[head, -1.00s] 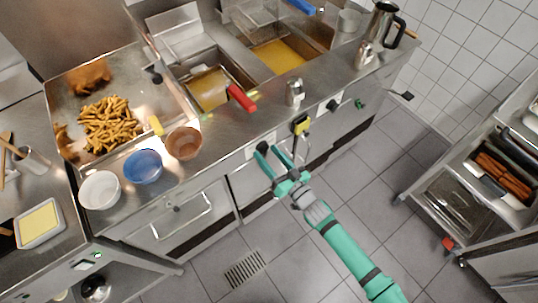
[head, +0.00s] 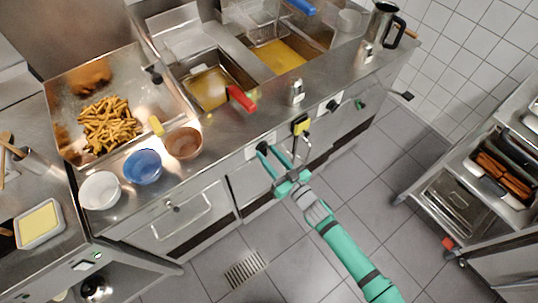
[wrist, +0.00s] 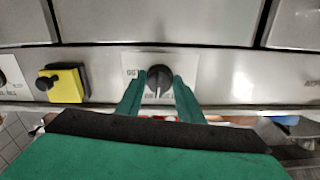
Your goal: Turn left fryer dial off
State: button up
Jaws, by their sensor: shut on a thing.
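The fryer dial (wrist: 158,80) is a round black knob with a pale pointer line on a white label plate. It sits on the steel front panel, centred in the wrist view. The pointer line lies roughly vertical there. My teal gripper (wrist: 158,92) has one finger on each side of the dial and is shut on it. In the head view my gripper (head: 264,151) reaches the panel below the left fryer well (head: 210,88), and its fingers mostly hide the dial.
A yellow-and-black switch (wrist: 62,83) is beside the dial; it also shows in the head view (head: 301,125). Another black dial (head: 333,105) is farther right. Bowls, including a blue one (head: 143,166), stand on the counter. The tiled floor is clear around my arm.

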jog(key=n, duration=1.3)
jog(key=shift+w+d, duration=0.1)
jog(key=shift+d, duration=0.1)
jog(key=shift+n, duration=0.3)
jog(key=o, duration=1)
jog(key=v, duration=1.1)
